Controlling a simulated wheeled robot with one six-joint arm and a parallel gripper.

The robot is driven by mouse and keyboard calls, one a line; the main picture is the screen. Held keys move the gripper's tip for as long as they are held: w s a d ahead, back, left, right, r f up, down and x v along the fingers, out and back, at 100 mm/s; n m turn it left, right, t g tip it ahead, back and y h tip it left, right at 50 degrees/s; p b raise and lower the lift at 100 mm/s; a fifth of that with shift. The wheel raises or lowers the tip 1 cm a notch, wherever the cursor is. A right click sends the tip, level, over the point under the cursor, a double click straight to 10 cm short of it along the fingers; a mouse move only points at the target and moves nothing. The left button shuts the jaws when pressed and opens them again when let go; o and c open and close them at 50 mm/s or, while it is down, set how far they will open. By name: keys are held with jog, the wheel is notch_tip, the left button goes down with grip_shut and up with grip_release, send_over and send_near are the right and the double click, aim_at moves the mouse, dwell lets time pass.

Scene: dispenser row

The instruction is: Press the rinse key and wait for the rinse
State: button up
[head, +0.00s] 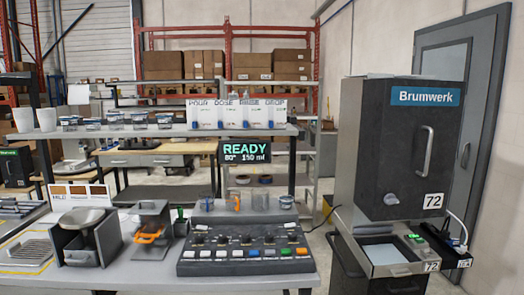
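A dark control panel (245,258) with a sloped face lies on the right part of the bench. Its front row holds several keys, among them an orange key (253,252), a blue key (270,252) and a green key (302,251); some others are whitish. Several dark knobs sit behind them. The key labels are too small to read, so I cannot tell which is the rinse key. A display (246,152) above the panel reads READY, 80° and 150 ml in green. A white sign (237,105) on the shelf reads POUR, DOSE, RINSE, DROP. My gripper is not in view.
Cups (46,119) stand on the upper shelf (165,131). A tall Brumwerk cabinet (385,150) stands at right, beyond a floor gap.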

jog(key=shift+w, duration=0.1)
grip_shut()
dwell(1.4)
